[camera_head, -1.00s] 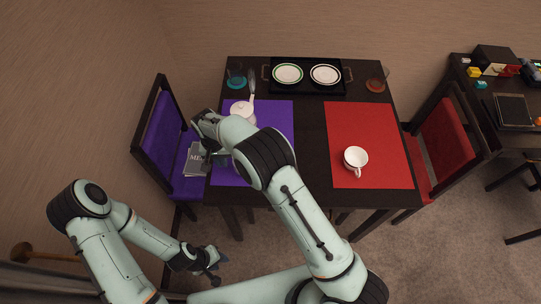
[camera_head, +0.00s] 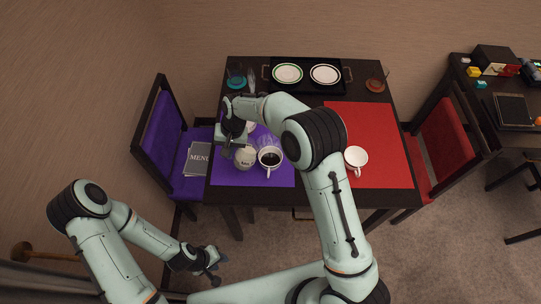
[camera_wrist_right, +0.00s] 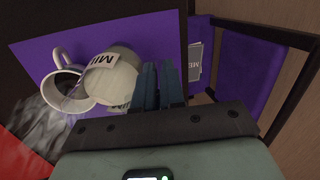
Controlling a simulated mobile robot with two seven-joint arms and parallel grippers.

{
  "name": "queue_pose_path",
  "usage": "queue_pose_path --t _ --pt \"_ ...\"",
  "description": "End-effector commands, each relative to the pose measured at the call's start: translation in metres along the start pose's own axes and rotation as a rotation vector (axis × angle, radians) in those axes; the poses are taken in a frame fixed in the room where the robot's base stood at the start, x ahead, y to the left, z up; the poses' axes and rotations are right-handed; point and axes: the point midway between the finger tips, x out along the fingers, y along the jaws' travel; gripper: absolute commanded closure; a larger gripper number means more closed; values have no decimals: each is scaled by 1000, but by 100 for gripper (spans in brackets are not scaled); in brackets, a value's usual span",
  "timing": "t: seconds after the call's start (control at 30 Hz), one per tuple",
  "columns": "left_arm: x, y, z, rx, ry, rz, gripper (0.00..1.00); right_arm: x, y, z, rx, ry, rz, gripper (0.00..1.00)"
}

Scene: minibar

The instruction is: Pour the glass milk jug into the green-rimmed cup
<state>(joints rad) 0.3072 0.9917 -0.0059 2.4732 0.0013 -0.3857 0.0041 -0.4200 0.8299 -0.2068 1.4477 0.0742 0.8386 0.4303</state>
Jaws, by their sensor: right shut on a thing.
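My right gripper (camera_head: 236,142) is shut on the round glass milk jug (camera_head: 244,158), which carries a "MIL…" label. In the right wrist view the jug (camera_wrist_right: 112,78) appears tilted, its mouth end overlapping the near side of a white cup (camera_wrist_right: 70,82). This cup (camera_head: 270,158) holds dark liquid and stands on the purple mat; I cannot make out its rim colour. Pale translucent wisps show over it, and no milk stream is clear. A second white cup (camera_head: 355,158) stands on the red mat. My left gripper (camera_head: 213,268) looks open and empty, low and off the table.
A black tray (camera_head: 307,90) at the back bears a green-rimmed plate (camera_head: 287,74) and another plate (camera_head: 325,74). Glasses on coasters stand at both back corners. A white thing (camera_head: 251,127) is mostly hidden behind my arm. A purple chair (camera_head: 168,150) stands left, a red chair (camera_head: 445,145) right.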

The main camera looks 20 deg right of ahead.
Motion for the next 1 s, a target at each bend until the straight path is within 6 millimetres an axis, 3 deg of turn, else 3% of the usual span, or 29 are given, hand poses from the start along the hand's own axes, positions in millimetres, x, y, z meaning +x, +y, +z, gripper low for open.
queue_pose_path --t 0.37,0.77,1.0 --pt "0 0 0 0 0 0 64 -37 14 -4 3 -32 -189 100" --pt "0 0 0 0 0 0 64 -49 37 -7 0 -74 -383 100" --pt "0 0 0 0 1 0 64 -52 37 -8 -5 -79 -421 100"
